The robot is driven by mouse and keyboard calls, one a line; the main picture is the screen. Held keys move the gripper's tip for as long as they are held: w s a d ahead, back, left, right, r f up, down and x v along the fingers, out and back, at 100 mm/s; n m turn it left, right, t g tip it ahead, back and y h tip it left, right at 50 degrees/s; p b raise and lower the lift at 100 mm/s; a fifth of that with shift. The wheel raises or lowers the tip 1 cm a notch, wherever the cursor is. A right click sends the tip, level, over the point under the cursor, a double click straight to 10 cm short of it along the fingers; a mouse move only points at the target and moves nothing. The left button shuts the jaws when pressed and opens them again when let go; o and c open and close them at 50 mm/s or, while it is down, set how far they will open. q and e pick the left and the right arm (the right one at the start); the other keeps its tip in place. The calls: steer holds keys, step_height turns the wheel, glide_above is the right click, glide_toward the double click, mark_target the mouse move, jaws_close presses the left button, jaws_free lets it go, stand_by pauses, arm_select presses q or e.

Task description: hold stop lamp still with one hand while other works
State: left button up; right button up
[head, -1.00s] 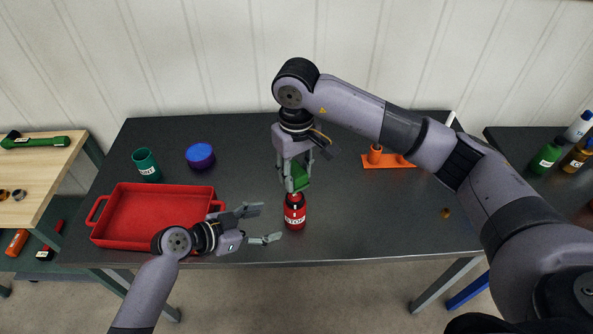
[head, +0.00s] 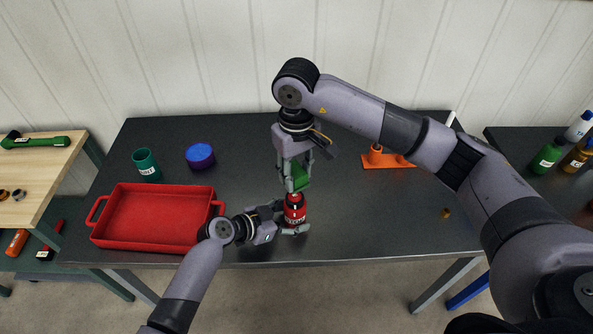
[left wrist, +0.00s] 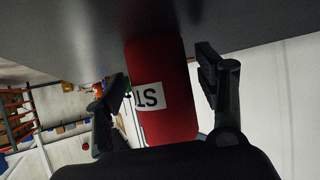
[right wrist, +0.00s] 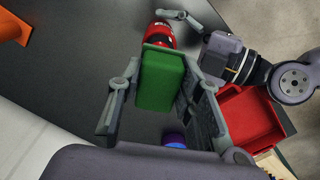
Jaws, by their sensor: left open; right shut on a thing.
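The stop lamp (head: 294,213) is a red upright cylinder with a white STOP label, standing near the front edge of the dark table. My left gripper (head: 285,217) is open with its fingers on either side of the lamp. In the left wrist view the lamp (left wrist: 168,112) stands between the spread fingers, with gaps showing beside it. My right gripper (head: 295,182) is above the lamp, shut on a green block (right wrist: 160,80). The block is just over the lamp's top; I cannot tell whether they touch. In the right wrist view the lamp (right wrist: 160,34) is partly hidden behind it.
A red tray (head: 150,243) lies to the left on the table. A teal cup (head: 146,165) and a blue round container (head: 200,155) stand behind it. An orange holder (head: 385,162) is at the back right. A small brown piece (head: 446,213) lies on otherwise clear table at right.

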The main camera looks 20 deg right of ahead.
arm_select(q)
steer(key=c, duration=0.8)
stand_by(0.4)
